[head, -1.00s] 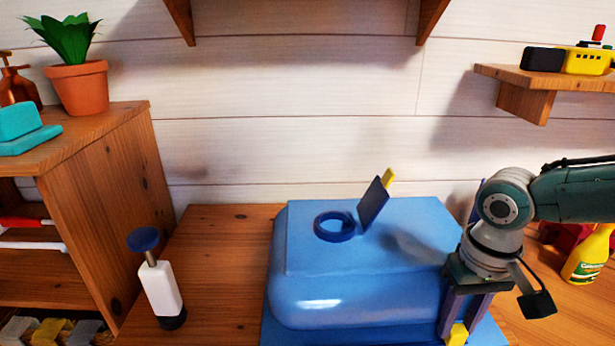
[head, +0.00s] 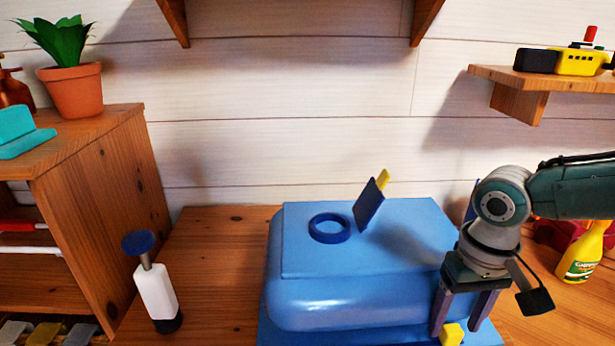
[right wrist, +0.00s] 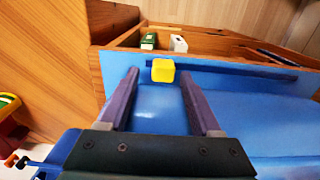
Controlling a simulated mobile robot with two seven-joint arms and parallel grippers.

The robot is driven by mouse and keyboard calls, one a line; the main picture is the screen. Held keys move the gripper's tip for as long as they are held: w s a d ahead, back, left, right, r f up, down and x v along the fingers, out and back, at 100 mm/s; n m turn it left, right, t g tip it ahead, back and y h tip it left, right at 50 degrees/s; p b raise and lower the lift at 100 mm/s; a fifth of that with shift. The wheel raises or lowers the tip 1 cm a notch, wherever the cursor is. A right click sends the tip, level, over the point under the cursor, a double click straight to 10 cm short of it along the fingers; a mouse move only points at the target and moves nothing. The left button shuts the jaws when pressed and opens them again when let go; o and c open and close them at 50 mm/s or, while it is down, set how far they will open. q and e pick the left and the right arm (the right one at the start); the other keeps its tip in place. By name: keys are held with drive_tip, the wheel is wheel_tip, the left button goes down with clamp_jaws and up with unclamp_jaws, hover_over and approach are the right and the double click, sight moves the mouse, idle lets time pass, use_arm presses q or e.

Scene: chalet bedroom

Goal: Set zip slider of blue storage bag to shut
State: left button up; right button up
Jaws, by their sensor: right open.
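The blue storage bag (head: 350,313) lies puffed up on the wooden surface. Its yellow zip slider (head: 451,335) shows at the bag's front right, low in the head view. In the right wrist view the slider (right wrist: 163,70) sits near the left end of a dark blue zip track (right wrist: 240,73). My right gripper (head: 457,322) is open, pointing down, with its fingers on either side of the slider; in the right wrist view there are gaps between slider and fingers. My left gripper is not in view.
On the bag's top are a dark blue ring (head: 329,228) and an upright dark flap (head: 368,207) with a yellow tip. A white pump (head: 157,293) stands left of the bag. A yellow bottle (head: 582,257) stands at right. A wooden shelf unit (head: 100,220) is at left.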

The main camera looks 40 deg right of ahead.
sight(455, 325)
wheel_tip(455, 325, up, 10)
drive_tip(key=p, duration=0.1)
drive_tip(key=shift+f+p, duration=0.2)
drive_tip(key=shift+p, duration=0.2)
drive_tip(key=shift+a, duration=0.1)
